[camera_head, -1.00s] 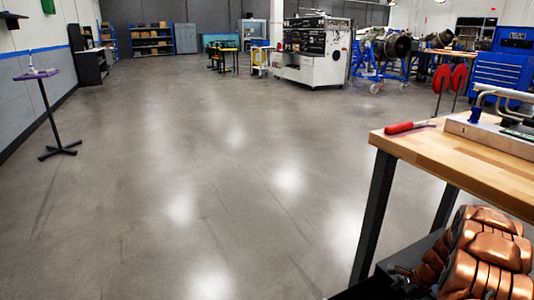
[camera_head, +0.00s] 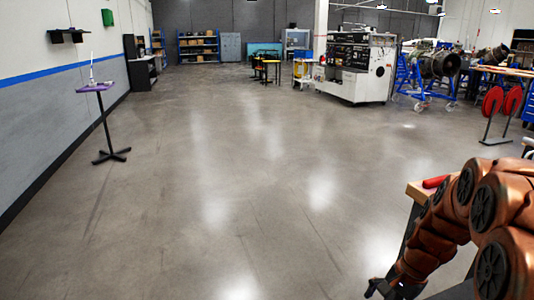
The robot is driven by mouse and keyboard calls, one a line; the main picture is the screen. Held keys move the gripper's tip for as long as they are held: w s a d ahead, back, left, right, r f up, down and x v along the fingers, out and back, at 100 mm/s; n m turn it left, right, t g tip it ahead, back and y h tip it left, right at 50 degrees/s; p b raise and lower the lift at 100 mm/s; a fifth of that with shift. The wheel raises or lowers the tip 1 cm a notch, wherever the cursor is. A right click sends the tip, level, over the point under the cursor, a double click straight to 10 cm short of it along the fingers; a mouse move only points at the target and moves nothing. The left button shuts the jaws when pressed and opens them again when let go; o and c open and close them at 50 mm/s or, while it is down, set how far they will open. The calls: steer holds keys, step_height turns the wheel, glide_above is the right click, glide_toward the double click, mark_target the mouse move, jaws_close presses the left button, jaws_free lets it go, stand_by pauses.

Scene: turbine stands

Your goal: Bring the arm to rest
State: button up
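My copper-coloured arm fills the lower right corner, bent, with dark round joint caps. Its links run down and left to a dark end at the bottom edge, where my gripper (camera_head: 388,290) shows only in part. Its fingers are too dark and cut off to tell whether they are open or shut, or whether they hold anything. The arm covers most of a wooden-topped workbench (camera_head: 416,190). A red-handled tool (camera_head: 434,182) lies on that bench, partly hidden behind the arm.
A purple-topped stand (camera_head: 96,88) with a small white object on top stands near the left wall. A white machine cabinet (camera_head: 357,82), a turbine on a blue stand (camera_head: 438,66) and red discs on a stand (camera_head: 492,103) are farther back. The middle floor is clear.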

steer(key=s+a+r+n+h+p, duration=0.1)
steer(key=s+a+r+n+p, duration=0.2)
steer(key=s+r, duration=0.4)
steer(key=s+a+r+n+g+h+p, duration=0.1)
steer(key=s+a+r+n+p, duration=0.3)
steer(key=s+r+p, duration=0.2)
steer(key=s+a+r+n+h+p, duration=0.1)
steer(key=s+a+r+n+p, duration=0.2)
steer(key=s+r, duration=0.6)
steer(key=shift+s+a+r+n+p, duration=0.15)
steer(key=shift+s+r+n+p, duration=0.1)
steer(key=shift+s+n+p, duration=0.6)
steer(key=shift+c, duration=0.4)
